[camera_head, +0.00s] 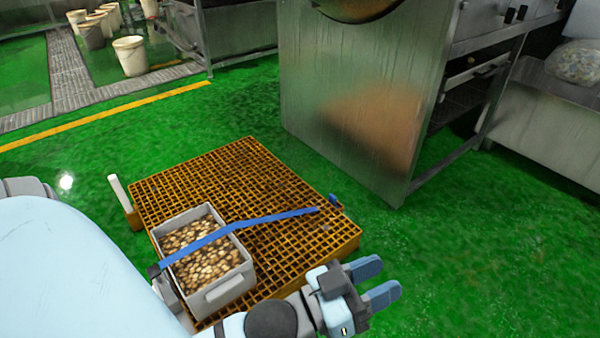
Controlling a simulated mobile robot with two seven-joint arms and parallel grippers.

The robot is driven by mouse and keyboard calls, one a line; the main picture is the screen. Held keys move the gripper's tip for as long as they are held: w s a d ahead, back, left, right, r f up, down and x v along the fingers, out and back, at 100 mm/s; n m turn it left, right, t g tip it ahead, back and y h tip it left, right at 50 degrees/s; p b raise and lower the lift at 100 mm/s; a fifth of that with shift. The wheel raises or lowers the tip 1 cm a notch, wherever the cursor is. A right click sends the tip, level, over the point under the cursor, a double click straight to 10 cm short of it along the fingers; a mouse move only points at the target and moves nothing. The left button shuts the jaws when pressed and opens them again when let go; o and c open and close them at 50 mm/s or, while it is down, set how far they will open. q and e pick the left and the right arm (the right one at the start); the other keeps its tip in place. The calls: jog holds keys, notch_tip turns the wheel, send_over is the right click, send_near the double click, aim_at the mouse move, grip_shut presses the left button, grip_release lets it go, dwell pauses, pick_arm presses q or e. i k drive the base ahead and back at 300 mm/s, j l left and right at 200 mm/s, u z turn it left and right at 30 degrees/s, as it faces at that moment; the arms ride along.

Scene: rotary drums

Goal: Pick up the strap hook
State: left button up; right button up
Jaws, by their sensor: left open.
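A blue strap (240,226) runs across a grey bin (243,277) full of brown, nut-like pieces. The bin stands on an orange grid pallet (265,175). The strap's right end lies on the pallet's grid, and a small blue and dark piece (335,200), which may be the strap hook, sits just beyond it at the pallet's right edge. The strap's other end meets a dark fitting at the bin's left side. My left gripper (389,277) is open and empty, to the right of the pallet's front corner and nearer than the small piece. My right gripper is out of view.
A large metal machine cabinet (350,110) stands behind the pallet at the right, with a metal bin (560,120) beside it. A white post (121,194) rises at the pallet's left corner. White buckets (130,56) stand far left. The green floor right of my gripper is clear.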

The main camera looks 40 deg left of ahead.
aim_at(332, 199)
jog(key=i+l+u, duration=0.1)
jog(key=i+u, duration=0.15)
jog(key=u, duration=0.15)
jog(key=i+l+u, duration=0.25)
jog(key=u, duration=0.15)
jog(key=i+l+u, duration=0.25)
jog(key=u, duration=0.15)
jog(key=i+l+u, duration=0.2)
jog(key=u, duration=0.2)
jog(key=i+l+u, duration=0.1)
jog(key=l+u, duration=0.3)
jog(key=i+l+u, duration=0.1)
jog(key=l+u, duration=1.15)
jog(key=i+l+u, duration=0.2)
jog(key=l+u, duration=0.15)
jog(key=l, duration=0.3)
jog(key=i+l, duration=0.2)
jog(key=l, duration=0.05)
